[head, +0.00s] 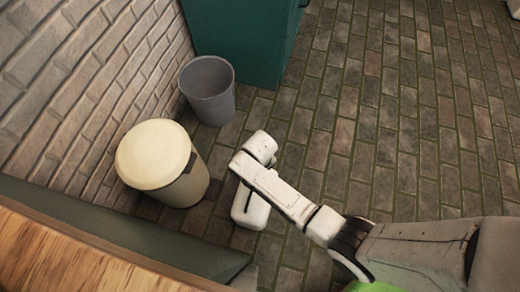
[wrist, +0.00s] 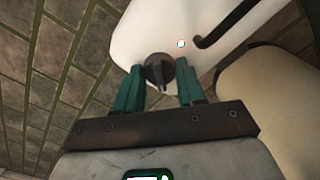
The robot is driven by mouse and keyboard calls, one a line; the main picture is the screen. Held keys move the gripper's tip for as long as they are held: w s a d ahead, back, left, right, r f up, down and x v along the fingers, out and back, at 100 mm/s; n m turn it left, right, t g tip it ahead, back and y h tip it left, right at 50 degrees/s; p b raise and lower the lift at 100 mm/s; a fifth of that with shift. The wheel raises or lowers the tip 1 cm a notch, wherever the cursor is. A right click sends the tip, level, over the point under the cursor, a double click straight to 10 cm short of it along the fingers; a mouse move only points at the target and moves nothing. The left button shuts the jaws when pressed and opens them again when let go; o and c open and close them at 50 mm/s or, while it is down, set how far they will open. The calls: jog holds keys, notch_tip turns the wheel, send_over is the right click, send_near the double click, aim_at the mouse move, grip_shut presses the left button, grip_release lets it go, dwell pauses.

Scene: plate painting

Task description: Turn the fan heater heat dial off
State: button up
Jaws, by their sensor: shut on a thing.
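The fan heater (wrist: 185,20) is a smooth white body at the top of the wrist view, with a small lit indicator (wrist: 181,43) on it. Its dark round heat dial (wrist: 160,68) has a raised ridge. My gripper (wrist: 158,66) has teal fingers, one on each side of the dial, and is shut on it. The ridge points roughly toward my palm. The fingers partly cover the dial's sides, and any markings around it cannot be read. In the head view my white arm reaches down to the left; the fingers and dial do not show there.
A cream-lidded bin (head: 155,154) stands by the brick wall (head: 85,75); a grey bucket (head: 208,90) and green cabinet (head: 240,35) are behind it. A black cord-like part (wrist: 228,24) lies beside the indicator. A wooden top (head: 60,260) is at lower left. Brick floor (head: 400,130) is clear at right.

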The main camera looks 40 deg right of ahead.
jog(key=n+p, duration=0.2)
jog(key=n, duration=0.2)
jog(key=shift+r+n, duration=0.1)
jog(key=shift+n, duration=0.2)
jog(key=shift+n+p, duration=0.8)
jog(key=shift+n, duration=0.9)
jog(key=o, duration=1.1)
jog(key=shift+c, duration=0.2)
notch_tip(320, 180, up, 11)
jog(key=p, duration=0.5)
jog(key=shift+f, duration=0.2)
